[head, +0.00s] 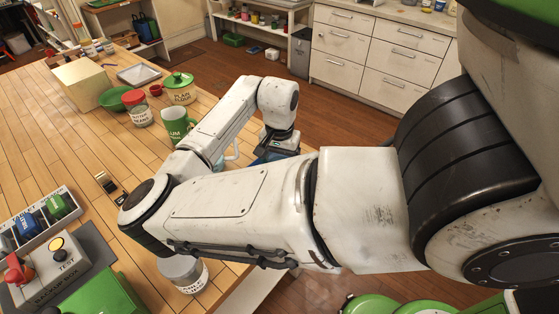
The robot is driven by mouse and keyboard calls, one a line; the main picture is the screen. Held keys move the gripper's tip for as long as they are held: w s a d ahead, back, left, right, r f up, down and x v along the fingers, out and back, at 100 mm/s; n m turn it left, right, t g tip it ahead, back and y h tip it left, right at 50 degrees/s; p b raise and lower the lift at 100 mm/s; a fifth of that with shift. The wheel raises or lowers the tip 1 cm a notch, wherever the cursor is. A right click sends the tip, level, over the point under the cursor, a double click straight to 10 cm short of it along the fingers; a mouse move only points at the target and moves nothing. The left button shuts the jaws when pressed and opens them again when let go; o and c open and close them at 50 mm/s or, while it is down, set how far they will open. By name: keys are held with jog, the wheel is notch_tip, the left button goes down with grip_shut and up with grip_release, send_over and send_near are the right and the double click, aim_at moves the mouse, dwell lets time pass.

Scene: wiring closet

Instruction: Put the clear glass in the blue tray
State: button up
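My arm reaches across the table, and its wrist bends down near the table's right edge. My gripper (269,139) shows only as a small dark part below the wrist; its fingertips are mostly hidden behind my forearm. I cannot tell whether it is open or shut, or whether it holds anything. A small blue patch (270,155) shows just under the gripper. It may be part of the blue tray, but most of it is covered by my arm. I cannot make out the clear glass. A pale handle-like shape (233,152) shows left of the gripper.
A green mug (175,124), a red-lidded jar (138,109), a lidded flour pot (179,89), a green bowl (114,99) and a cream box (84,83) stand beyond my arm.

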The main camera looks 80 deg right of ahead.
jog(key=o, duration=0.4)
jog(key=shift+c, duration=0.2)
jog(key=shift+r, duration=0.1)
notch_tip(320, 180, up, 12)
jog(key=b, duration=0.1)
jog(key=shift+r, duration=0.1)
